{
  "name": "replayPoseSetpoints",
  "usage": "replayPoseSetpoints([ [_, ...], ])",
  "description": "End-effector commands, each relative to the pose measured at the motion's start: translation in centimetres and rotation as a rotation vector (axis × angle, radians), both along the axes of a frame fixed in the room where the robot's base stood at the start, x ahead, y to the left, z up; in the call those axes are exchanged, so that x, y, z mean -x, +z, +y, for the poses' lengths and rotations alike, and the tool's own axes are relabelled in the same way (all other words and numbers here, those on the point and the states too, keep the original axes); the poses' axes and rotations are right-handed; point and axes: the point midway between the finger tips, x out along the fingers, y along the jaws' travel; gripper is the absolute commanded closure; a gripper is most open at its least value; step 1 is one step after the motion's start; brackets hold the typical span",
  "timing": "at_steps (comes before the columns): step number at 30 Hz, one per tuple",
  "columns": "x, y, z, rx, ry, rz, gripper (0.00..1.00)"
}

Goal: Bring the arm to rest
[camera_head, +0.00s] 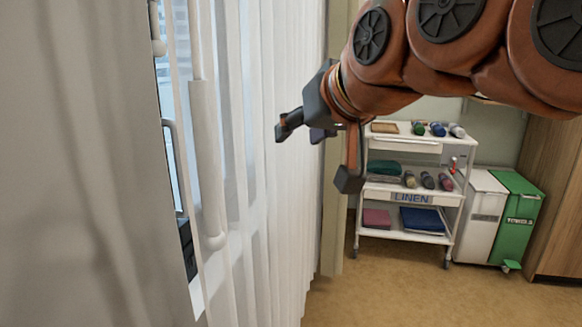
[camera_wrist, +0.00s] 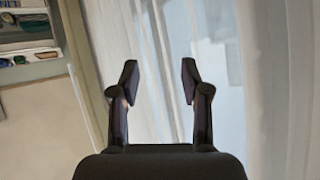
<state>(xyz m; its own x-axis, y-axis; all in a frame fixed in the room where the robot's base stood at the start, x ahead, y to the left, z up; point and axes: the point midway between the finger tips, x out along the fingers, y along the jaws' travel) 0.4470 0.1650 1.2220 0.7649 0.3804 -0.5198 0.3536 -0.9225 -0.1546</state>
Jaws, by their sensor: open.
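My gripper (camera_head: 318,152) is raised at the upper middle of the head view, at the end of my brown-orange arm, which reaches in from the upper right. Its fingers are spread and nothing is between them. In the wrist view the two dark fingers (camera_wrist: 158,85) stand apart in front of white curtain and bright window. In the head view the gripper is beside the white curtain (camera_head: 285,220); I cannot tell whether it touches the cloth.
A white linen cart (camera_head: 405,237) with bottles and folded cloths stands behind the arm. White and green bins (camera_head: 515,220) are right of it, beside a wooden cabinet (camera_head: 560,200). A window with a pale vertical rail (camera_head: 208,160) is at left. The floor (camera_head: 400,295) in front is clear.

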Motion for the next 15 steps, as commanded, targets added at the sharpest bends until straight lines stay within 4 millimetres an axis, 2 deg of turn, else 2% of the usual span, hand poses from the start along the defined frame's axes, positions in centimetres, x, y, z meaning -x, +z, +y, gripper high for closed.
replayPoseSetpoints([
  [5, 1.5, -5.9, -3.9, 0.100, -0.068, 0.224, 0.54],
  [8, 3.2, -9.4, -6.1, 0.148, -0.101, 0.351, 0.54],
  [11, 5.8, -12.7, -8.4, 0.195, -0.132, 0.483, 0.54],
  [15, 10.3, -16.3, -11.3, 0.250, -0.170, 0.661, 0.54],
])
